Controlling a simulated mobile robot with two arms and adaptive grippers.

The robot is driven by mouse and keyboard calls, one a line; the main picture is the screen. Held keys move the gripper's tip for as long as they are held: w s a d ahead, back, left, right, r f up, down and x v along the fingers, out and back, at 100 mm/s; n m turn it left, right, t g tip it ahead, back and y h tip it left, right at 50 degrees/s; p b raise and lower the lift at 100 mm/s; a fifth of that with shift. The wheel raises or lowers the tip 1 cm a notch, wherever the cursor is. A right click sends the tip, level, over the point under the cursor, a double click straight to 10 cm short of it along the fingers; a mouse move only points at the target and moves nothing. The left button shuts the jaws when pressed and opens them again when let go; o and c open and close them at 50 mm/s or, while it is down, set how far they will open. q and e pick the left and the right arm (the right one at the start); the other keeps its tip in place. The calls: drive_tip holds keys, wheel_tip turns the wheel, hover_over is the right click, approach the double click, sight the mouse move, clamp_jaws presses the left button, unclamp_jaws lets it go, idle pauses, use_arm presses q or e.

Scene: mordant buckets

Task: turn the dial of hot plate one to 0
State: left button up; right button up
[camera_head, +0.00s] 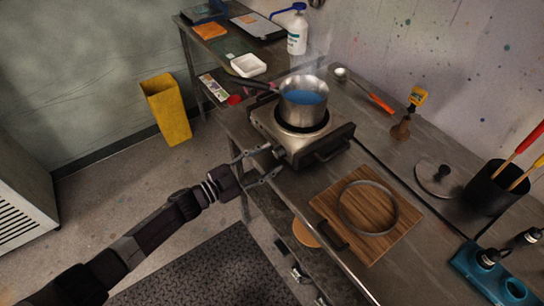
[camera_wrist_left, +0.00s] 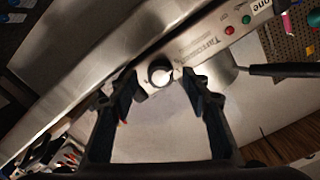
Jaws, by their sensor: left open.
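Hot plate one (camera_head: 267,122) stands on the metal bench with a steel pot (camera_head: 303,108) of blue liquid on top. Its front panel (camera_wrist_left: 205,50) fills the upper middle of the left wrist view, with the word "one" on a label (camera_wrist_left: 262,6). The round dial (camera_wrist_left: 159,69) is dark with a bright face; its setting is too small to read. My left gripper (camera_head: 273,160) is open at the panel. In the wrist view its fingertips (camera_wrist_left: 162,82) stand on either side of the dial, with gaps showing; contact cannot be told. My right gripper is out of view.
A red light (camera_wrist_left: 229,30) and a green light (camera_wrist_left: 246,19) sit beside the dial. A wooden board (camera_head: 380,238) with a metal ring lies right of the hot plate. A white tray (camera_head: 248,65) stands behind it. A yellow bin (camera_head: 167,110) stands on the floor.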

use_arm(q)
drive_tip(key=v, duration=1)
drive_tip(key=shift+a, duration=0.15)
drive_tip(key=shift+f, duration=0.1)
